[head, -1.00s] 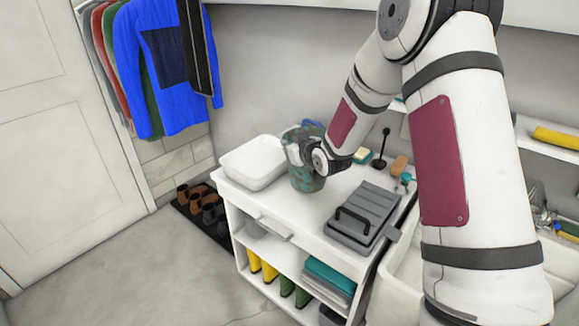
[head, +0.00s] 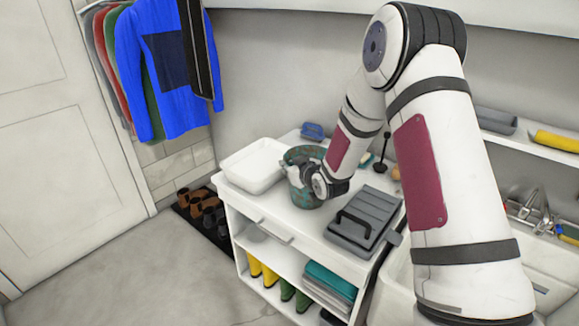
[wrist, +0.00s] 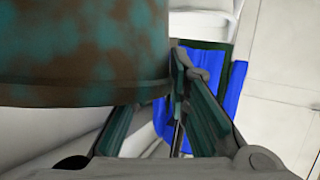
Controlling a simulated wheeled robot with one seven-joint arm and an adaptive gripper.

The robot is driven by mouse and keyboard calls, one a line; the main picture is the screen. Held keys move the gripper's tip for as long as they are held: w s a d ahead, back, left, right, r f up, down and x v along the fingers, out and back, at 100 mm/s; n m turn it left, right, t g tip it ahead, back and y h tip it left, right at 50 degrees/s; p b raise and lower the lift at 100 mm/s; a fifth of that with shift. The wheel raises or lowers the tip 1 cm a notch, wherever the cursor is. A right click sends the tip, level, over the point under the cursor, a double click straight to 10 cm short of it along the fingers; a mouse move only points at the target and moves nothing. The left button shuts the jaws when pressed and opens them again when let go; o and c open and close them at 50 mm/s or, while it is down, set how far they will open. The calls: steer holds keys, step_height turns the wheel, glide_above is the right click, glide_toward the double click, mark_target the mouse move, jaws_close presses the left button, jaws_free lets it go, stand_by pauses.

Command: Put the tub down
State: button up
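The tub (head: 296,160) is a round, open-topped vessel mottled teal and brown. In the head view it is upright at the white worktop, close beside the white basin. My gripper (head: 311,180) is at its front right side. In the wrist view the tub (wrist: 80,50) fills the upper left and hides part of one finger. The fingers of my gripper (wrist: 178,75) come close together at the tub's edge and appear shut on its wall. I cannot tell whether the tub's base touches the worktop.
The white basin (head: 253,166) stands left of the tub. A grey lidded case with a black handle (head: 364,217) lies to the right. A blue item (head: 312,131) and a black stand (head: 382,158) are behind. A small clear strip of worktop (head: 285,212) lies in front.

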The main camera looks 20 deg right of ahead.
steer(key=shift+r, duration=0.1)
steer(key=shift+s+r, duration=0.15)
steer(key=s+d+r+m+g+h, duration=0.1)
steer(key=s+d+r+g+h, duration=0.1)
steer(key=s+r, duration=0.8)
steer(key=s+d+r+m+g+h, duration=0.1)
steer(key=s+r+g, duration=0.35)
steer(key=s, duration=0.85)
steer(key=s+a+r+m+g, duration=0.1)
steer(key=s+r, duration=0.1)
steer(key=s, duration=1.1)
steer(key=s+a+r+g, duration=0.2)
steer(key=s+r, duration=0.1)
steer(key=s, duration=1)
steer(key=shift+a+r+m+y+p, duration=0.2)
steer(key=shift+r+m+y+p, duration=0.1)
steer(key=shift+m+p, duration=0.1)
